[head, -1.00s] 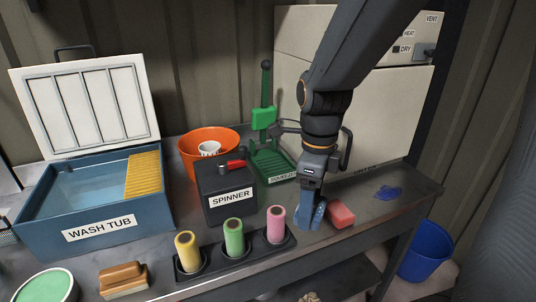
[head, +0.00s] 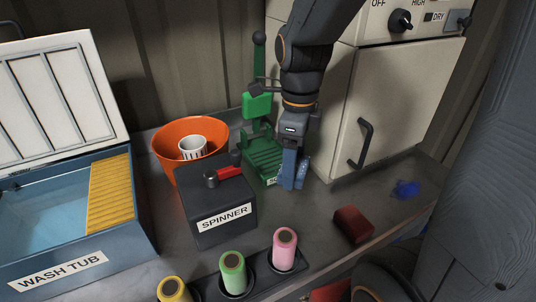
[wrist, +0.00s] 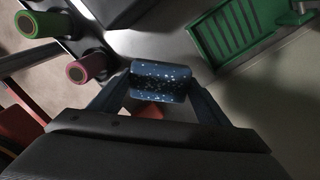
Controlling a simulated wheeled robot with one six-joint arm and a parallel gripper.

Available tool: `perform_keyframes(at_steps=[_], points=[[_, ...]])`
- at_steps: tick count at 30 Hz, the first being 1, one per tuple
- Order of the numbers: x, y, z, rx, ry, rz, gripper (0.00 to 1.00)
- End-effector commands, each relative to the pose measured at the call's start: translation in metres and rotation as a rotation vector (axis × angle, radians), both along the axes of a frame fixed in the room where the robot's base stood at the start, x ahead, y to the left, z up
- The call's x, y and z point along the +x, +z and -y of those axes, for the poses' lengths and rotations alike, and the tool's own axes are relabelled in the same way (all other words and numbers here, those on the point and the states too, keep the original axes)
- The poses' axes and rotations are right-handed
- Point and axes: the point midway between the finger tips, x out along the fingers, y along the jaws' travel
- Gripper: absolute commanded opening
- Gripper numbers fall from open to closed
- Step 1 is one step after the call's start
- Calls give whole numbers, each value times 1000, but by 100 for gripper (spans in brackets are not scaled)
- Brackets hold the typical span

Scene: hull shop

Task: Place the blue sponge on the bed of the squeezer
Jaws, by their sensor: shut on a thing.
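My gripper (head: 291,172) is shut on the blue sponge (wrist: 160,82), which shows between the two fingers in the wrist view with pale specks on it. In the head view the sponge is mostly hidden by the fingers. The green squeezer (head: 258,105) stands behind and to the left of my gripper, with an upright lever and a ribbed bed (head: 265,153) at its foot. The bed also shows at the upper right of the wrist view (wrist: 232,32), apart from the sponge. The bed looks empty where it shows.
The black spinner box (head: 222,205) and orange tub (head: 168,155) stand left of the squeezer. A red sponge (head: 352,224) lies at the right front. Rollers in a rack (head: 260,275) line the front. The dryer cabinet (head: 400,110) stands behind at right.

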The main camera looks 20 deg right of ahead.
Motion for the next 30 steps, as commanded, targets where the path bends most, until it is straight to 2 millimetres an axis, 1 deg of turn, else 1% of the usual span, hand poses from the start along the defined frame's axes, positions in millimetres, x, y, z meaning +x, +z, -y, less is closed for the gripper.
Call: perform_keyframes(at_steps=[1, 3, 10, 12, 16, 18, 23, 26, 29, 30], points=[[0, 0, 0, 0, 0, 0, 52], [0, -8, 0, 0, 0, -1, 52], [1, -28, 0, 1, -2, -1, 52], [1, -38, 0, 0, -2, -1, 52], [0, -50, 0, 0, -2, -1, 52], [1, -61, 0, 0, -2, -1, 52], [2, -70, 0, 0, -2, 0, 52], [11, -70, 0, 0, -2, -2, 52], [31, -70, 0, 0, -2, -1, 52], [40, -70, 0, 0, -2, -2, 52]])
